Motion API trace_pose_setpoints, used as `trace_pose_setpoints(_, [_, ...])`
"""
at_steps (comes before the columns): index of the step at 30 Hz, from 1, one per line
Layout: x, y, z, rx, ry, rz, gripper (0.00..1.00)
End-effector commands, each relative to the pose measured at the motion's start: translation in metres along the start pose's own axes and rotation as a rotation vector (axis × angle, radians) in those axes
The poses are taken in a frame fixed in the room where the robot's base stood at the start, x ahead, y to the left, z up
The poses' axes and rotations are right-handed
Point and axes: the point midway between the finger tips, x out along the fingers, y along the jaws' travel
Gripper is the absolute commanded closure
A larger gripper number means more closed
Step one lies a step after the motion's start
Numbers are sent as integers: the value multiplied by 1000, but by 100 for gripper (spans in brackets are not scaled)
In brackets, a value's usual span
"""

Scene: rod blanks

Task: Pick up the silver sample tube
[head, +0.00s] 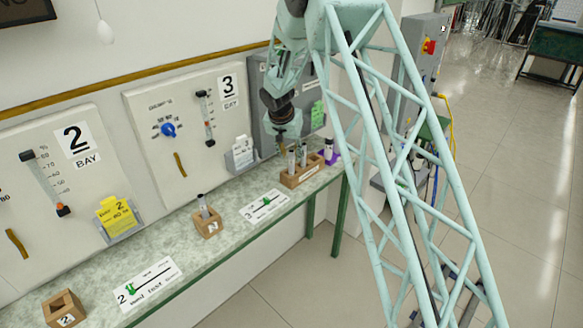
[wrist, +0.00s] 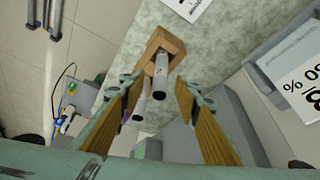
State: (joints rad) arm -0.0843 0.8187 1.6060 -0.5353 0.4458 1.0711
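A wooden rack (head: 301,178) on the far part of the counter holds grey, silver-looking tubes with dark upper ends. One tube (head: 291,160) stands at its left and another tube (head: 303,154) beside it. My gripper (head: 283,150) is just above and behind the left tube. In the wrist view my gripper (wrist: 159,84) is open, its two wood-coloured fingers apart. One tube (wrist: 161,76) in the rack (wrist: 157,44) shows between the fingers, not visibly touched. I cannot tell which tube the task means.
A purple-based tube holder (head: 331,157) stands right of the rack. A small block with a tube (head: 208,224) and an empty-looking block (head: 64,310) stand left.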

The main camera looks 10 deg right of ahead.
Motion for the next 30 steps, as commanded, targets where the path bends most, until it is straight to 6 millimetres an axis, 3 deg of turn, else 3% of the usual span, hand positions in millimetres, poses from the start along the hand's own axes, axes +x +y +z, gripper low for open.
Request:
trace_pose_setpoints(12, [31,-1,-1,-1,0,0,70])
trace_pose_setpoints(30, [34,-1,-1,0,0,0,70])
